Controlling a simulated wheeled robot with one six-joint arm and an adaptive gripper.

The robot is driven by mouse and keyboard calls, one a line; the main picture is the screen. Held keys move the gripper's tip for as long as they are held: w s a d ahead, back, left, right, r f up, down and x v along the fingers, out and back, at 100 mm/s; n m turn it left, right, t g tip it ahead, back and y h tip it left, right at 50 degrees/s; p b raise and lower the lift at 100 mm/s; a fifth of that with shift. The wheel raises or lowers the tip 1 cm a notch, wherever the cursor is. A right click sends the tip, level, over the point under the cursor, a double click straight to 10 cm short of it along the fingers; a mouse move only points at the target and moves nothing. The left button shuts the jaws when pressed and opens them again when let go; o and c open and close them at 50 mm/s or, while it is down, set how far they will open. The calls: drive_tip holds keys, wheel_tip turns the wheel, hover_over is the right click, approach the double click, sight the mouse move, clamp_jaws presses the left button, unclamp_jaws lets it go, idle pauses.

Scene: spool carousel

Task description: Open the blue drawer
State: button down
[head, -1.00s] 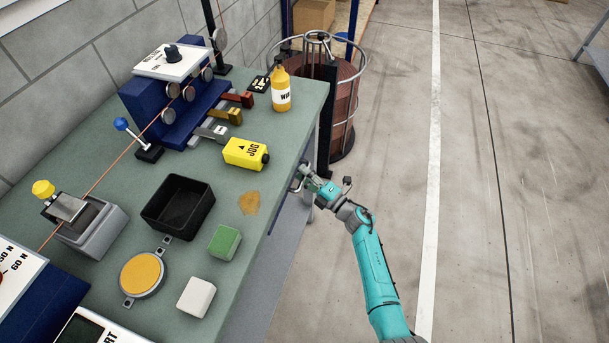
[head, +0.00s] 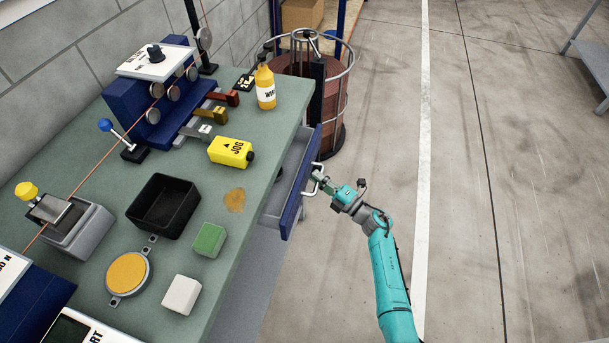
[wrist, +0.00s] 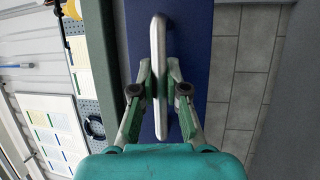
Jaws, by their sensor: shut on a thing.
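The blue drawer (head: 303,184) stands partly out from under the right edge of the bench, and its grey inside shows in the head view. Its blue front also fills the middle of the wrist view (wrist: 192,40). A pale metal bar handle (wrist: 158,45) is fixed to that front. My gripper (head: 319,184) is at the handle, on the outer side of the drawer front. In the wrist view my gripper (wrist: 160,84) has one finger on each side of the handle and is shut on it.
The green bench top (head: 262,150) carries a yellow JOG box (head: 231,152), a yellow bottle (head: 265,86), a black bin (head: 164,205), a green block (head: 209,239) and a white block (head: 182,294). A caged reel (head: 333,110) stands on the floor beyond the drawer.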

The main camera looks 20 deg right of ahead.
drive_tip(key=s+d, duration=0.9)
drive_tip(key=d, duration=0.3)
drive_tip(key=shift+s+d, duration=0.2)
drive_tip(key=shift+d, duration=0.2)
drive_tip(key=c, duration=1.2)
unclamp_jaws()
drive_tip(key=v, duration=1.2)
